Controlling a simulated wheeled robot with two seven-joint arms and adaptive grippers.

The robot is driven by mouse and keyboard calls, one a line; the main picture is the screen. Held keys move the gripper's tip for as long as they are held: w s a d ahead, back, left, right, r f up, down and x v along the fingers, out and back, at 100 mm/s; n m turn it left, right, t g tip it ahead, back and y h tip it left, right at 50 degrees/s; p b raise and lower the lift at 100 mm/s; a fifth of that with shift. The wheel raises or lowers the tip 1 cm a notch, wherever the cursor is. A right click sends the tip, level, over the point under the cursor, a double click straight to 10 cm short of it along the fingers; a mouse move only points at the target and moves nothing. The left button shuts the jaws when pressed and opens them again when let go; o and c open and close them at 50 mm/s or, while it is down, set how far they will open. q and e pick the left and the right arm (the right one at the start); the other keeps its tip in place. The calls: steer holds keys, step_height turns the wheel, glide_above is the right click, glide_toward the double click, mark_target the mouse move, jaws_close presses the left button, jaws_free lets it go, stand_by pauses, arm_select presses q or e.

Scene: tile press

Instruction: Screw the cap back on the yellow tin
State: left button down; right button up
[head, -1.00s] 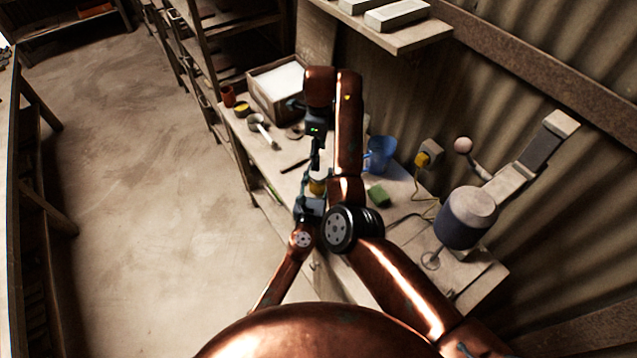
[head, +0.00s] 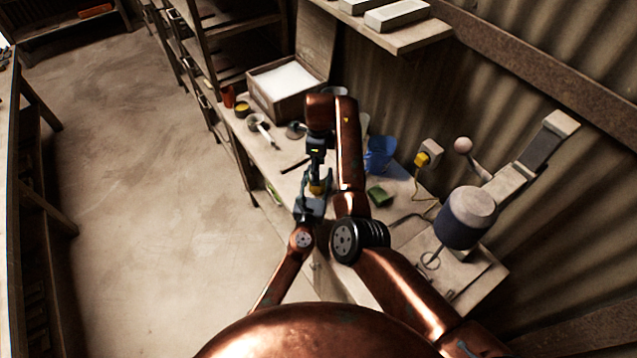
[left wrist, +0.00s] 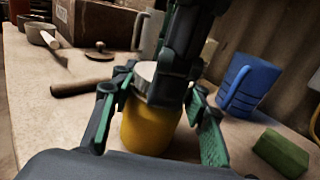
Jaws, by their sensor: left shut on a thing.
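The yellow tin (left wrist: 150,130) stands upright on the bench in the left wrist view; it shows small in the head view (head: 317,187). My left gripper (head: 311,203) is shut on it, with a green-padded finger on each side. The silver cap (left wrist: 146,72) is at the top of the tin; whether it is seated or threaded cannot be seen. My right gripper (left wrist: 172,88) reaches down from above and sits at the cap, covering its right part. Its far finger is hidden, so its grip on the cap is unclear.
A blue jug (left wrist: 247,88) and a green sponge (left wrist: 281,152) are right of the tin. A dark-handled tool (left wrist: 80,87) and a small lid (left wrist: 99,50) lie to the left. An open box (head: 288,92) stands at the back. A grinder-like machine (head: 464,220) is at right.

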steer(key=shift+c, duration=0.3)
steer(key=c, duration=1.2)
steer(key=shift+o, duration=0.2)
steer(key=m, duration=0.3)
steer(key=o, duration=1.3)
steer(key=shift+r, duration=2.2)
steer(key=shift+c, duration=0.4)
